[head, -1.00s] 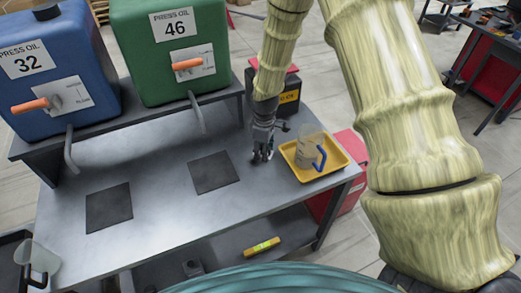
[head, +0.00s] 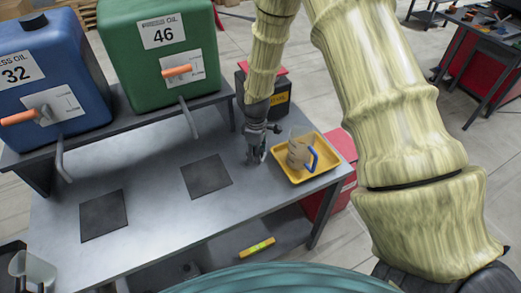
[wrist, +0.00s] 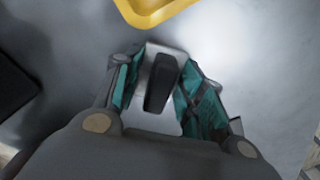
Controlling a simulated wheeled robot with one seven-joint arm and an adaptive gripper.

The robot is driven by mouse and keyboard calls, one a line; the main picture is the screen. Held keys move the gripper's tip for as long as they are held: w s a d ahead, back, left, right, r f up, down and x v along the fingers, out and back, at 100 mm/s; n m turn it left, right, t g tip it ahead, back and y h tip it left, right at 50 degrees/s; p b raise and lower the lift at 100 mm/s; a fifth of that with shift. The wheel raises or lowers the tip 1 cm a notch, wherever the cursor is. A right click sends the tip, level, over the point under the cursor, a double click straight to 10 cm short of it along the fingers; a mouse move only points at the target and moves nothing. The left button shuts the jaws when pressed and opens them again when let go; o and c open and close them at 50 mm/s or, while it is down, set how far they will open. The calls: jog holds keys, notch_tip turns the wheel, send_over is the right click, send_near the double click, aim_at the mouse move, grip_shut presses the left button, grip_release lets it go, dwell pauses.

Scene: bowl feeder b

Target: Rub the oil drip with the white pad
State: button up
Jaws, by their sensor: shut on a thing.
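My gripper (head: 256,157) is low over the grey metal bench (head: 150,215), just left of the yellow tray (head: 322,174). In the wrist view my gripper (wrist: 165,95) is shut on the white pad (wrist: 150,122), holding it by its dark handle (wrist: 161,83). The pad lies between the two teal-lined fingers and partly behind the gripper body. I cannot tell whether the pad touches the bench. I cannot make out the oil drip in either view.
A tan-looking jug with a blue handle (head: 299,153) stands in the tray. A blue oil tank (head: 45,75) and a green oil tank (head: 160,65) stand on a raised shelf with spouts. Two black mats (head: 206,175) (head: 103,215) lie on the bench; its front is clear.

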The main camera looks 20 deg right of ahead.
aim_at(237, 165)
jog(key=shift+s+a+p, duration=0.1)
jog(key=shift+a+p, duration=0.25)
jog(key=shift+a, duration=2.15)
jog(key=shift+s+a+f, duration=0.1)
jog(key=shift+s+a, duration=0.05)
jog(key=shift+a, duration=1.3)
jog(key=shift+r+p, duration=2)
jog(key=shift+r, duration=1)
jog(key=shift+r+p, duration=1.1)
jog(key=shift+r, duration=0.45)
